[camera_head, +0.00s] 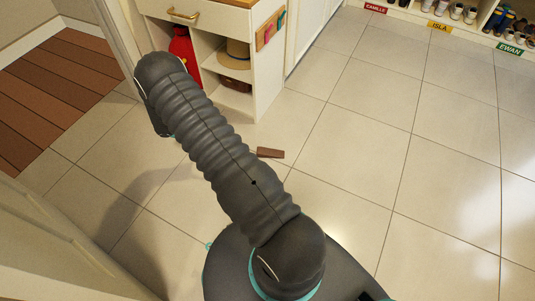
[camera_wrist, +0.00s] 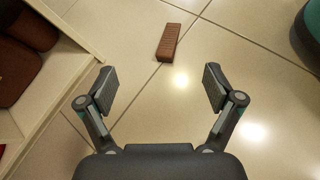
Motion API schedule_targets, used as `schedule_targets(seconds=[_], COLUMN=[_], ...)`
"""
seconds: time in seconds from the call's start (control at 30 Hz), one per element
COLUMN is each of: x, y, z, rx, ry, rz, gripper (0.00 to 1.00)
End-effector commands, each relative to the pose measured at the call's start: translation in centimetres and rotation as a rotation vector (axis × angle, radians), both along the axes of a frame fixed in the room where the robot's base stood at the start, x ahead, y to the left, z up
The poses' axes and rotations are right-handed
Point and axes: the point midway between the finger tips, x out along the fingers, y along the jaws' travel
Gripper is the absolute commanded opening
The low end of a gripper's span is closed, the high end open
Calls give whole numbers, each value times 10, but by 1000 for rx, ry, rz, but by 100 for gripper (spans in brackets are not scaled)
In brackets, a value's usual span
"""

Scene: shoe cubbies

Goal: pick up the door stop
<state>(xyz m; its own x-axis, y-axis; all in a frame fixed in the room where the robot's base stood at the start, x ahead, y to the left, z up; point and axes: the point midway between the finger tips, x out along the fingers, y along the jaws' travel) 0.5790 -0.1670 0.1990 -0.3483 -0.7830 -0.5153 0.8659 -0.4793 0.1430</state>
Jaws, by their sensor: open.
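The door stop is a small brown ribbed wedge (camera_head: 270,153) lying on the tiled floor, just right of my arm in the head view. In the wrist view the door stop (camera_wrist: 169,42) lies on the tiles ahead of my gripper, close to the midline and beyond the fingertips. My gripper (camera_wrist: 160,88) is open, with its two fingers spread wide and nothing between them. The gripper does not show in the head view, where my arm hides part of the floor.
Shoe cubbies with name labels (camera_head: 439,26) line the far right. Tiled floor to the right is clear. A wooden floor (camera_head: 50,90) lies left.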

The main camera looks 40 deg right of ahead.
Motion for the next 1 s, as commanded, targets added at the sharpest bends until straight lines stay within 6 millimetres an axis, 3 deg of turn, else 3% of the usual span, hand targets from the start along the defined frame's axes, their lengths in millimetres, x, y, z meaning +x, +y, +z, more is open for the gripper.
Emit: schedule_targets(seconds=[0.03, 0.1, 0.3, 0.53, 1.0], x=[-4, -8, -19, -26, -49], y=[-3, -7, -15, -26, -87], z=[-26, -52, -102, -122, -150], rx=[-14, -33, -69, -81, -80], ry=[40, 84, 169, 198, 195], rz=[22, 51, 112, 132, 132], gripper=[91, 91, 91, 91, 91])
